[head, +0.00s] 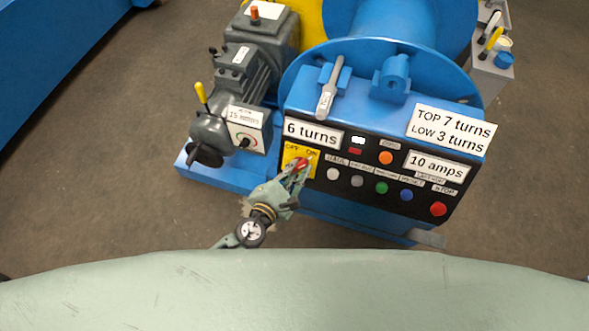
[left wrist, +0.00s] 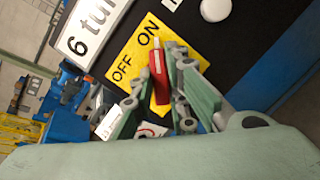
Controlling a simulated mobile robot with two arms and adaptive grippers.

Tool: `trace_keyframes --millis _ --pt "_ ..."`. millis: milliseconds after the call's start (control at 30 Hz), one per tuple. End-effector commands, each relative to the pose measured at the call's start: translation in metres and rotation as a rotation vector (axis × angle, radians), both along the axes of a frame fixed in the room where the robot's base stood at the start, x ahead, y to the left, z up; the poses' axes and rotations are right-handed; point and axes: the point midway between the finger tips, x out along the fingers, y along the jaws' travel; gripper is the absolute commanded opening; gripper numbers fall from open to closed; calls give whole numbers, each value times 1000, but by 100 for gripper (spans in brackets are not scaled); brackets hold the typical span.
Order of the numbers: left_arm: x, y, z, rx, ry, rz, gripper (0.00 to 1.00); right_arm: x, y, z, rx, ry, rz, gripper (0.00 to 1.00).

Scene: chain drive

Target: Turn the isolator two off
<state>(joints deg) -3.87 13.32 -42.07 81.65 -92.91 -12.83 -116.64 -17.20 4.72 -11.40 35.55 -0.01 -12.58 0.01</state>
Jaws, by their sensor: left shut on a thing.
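A yellow isolator plate (head: 288,157) marked OFF and ON sits on the left of the black control panel (head: 346,178). The plate also fills the middle of the left wrist view (left wrist: 125,57). Its red handle (head: 302,163) points toward the ON mark, and it shows red with a pale tip in the left wrist view (left wrist: 158,72). My left gripper (head: 298,172) is shut on the red handle, one finger on each side, as the left wrist view (left wrist: 165,85) shows. The fingers hide the lower part of the plate. My right gripper is not in view.
Several coloured buttons, with a green one (head: 381,188) and a red one (head: 438,209), lie right of the plate. A grey lever (head: 327,95) stands above. A grey motor unit (head: 245,75) with a yellow-tipped lever is at left. Open floor (head: 90,190) lies further left.

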Motion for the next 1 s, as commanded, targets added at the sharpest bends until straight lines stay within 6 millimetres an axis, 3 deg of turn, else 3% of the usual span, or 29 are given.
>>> trace_keyframes --millis 467,1000 --pt "-1 0 -3 -126 41 66 0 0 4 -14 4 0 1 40" --pt "-2 -2 -4 -548 179 289 0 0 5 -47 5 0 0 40"
